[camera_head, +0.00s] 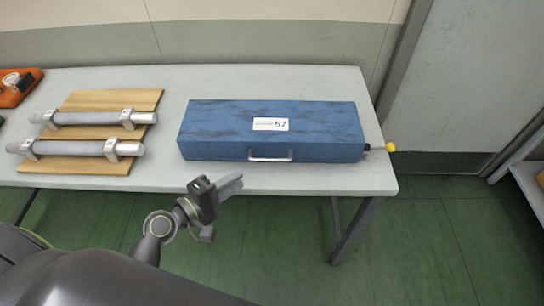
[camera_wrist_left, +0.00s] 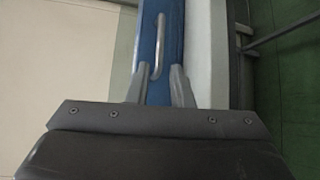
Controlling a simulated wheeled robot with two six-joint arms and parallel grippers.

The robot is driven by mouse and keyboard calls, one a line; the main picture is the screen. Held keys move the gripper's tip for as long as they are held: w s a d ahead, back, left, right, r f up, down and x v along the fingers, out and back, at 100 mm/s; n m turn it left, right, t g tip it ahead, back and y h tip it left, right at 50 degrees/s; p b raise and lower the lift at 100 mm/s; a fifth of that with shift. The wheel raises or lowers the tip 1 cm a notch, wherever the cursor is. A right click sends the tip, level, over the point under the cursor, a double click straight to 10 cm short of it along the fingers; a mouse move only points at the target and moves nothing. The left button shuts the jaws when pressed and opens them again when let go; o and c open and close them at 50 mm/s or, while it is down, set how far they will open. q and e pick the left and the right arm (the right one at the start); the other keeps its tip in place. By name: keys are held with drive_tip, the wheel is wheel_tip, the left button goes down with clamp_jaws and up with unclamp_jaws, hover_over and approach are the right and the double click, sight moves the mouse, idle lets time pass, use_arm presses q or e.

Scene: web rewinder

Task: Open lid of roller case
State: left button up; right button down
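The blue roller case (camera_head: 320,125) lies on the table with its lid closed. A white label with the number 57 is on its top, and a metal handle (camera_head: 270,157) is on its front side. My left gripper (camera_head: 232,184) is in front of the table edge, left of the handle and apart from it. In the left wrist view the two fingers (camera_wrist_left: 158,84) are spread with nothing between them; the case (camera_wrist_left: 150,40) and its handle (camera_wrist_left: 159,45) show beyond them. My right gripper is not in view.
The table (camera_head: 350,85) also holds two grey rollers (camera_head: 85,118) on wooden boards (camera_head: 85,168) at the left. An orange item (camera_head: 18,95) is at the far left. A rod with a yellow tip (camera_head: 390,147) sticks out right of the case.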

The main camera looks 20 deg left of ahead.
sight(268, 161)
use_arm(q)
drive_tip(key=p+x, duration=0.1)
drive_tip(key=x, duration=1)
drive_tip(key=shift+w+d+p, duration=0.2)
drive_tip(key=shift+w+p, duration=0.15)
drive_tip(key=shift+p, duration=0.05)
drive_tip(key=shift+w+d+f, duration=0.15)
drive_tip(key=shift+w+d, duration=0.15)
drive_tip(key=shift+w, duration=0.2)
drive_tip(key=shift+c, duration=0.4)
clamp_jaws()
